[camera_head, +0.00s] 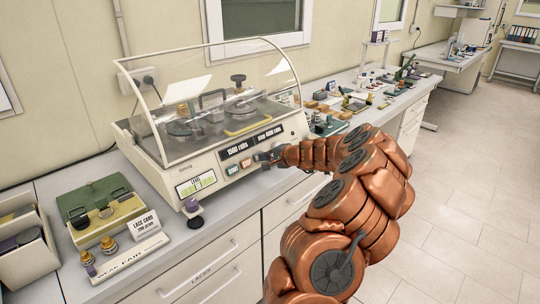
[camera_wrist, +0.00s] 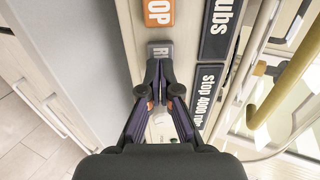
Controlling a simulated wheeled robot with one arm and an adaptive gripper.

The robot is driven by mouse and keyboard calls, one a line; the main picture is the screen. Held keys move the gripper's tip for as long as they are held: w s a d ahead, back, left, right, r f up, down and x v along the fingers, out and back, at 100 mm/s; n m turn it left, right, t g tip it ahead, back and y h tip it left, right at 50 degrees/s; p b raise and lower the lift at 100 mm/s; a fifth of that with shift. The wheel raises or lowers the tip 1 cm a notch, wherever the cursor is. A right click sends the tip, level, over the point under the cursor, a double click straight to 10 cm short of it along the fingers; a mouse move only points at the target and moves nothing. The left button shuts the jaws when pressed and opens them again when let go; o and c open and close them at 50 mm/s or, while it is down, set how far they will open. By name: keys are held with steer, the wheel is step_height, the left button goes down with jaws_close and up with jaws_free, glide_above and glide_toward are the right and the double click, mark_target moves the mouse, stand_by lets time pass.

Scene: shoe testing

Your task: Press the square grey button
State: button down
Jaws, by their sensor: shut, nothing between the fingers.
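The square grey button (camera_wrist: 159,48) is on the front panel of the testing machine (camera_head: 172,158), beside the orange STOP button (camera_wrist: 158,12). Part of its lettering is hidden by my fingertips. My gripper (camera_wrist: 161,72) is shut and empty, with its tips at the button's lower edge in the wrist view. I cannot tell whether they touch it. In the head view my gripper (camera_head: 268,157) is at the panel, just right of the orange STOP button (camera_head: 247,163), and covers most of the grey button's place.
A green START button (camera_head: 233,170) is left of STOP. Dark label plates reading "1500 rubs" (camera_head: 237,149) and "Stop 4000 rubs" (camera_wrist: 208,92) are close by. A clear hood (camera_head: 215,85) covers the machine's top.

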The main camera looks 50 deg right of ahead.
steer(key=shift+w, duration=0.1)
stand_by(0.3)
steer(key=shift+b+x, duration=0.8)
steer(key=shift+b, duration=0.05)
steer(key=shift+a+f, duration=0.1)
steer(key=shift+a, duration=0.05)
steer(key=b+v, duration=0.2)
steer(key=v, duration=1.2)
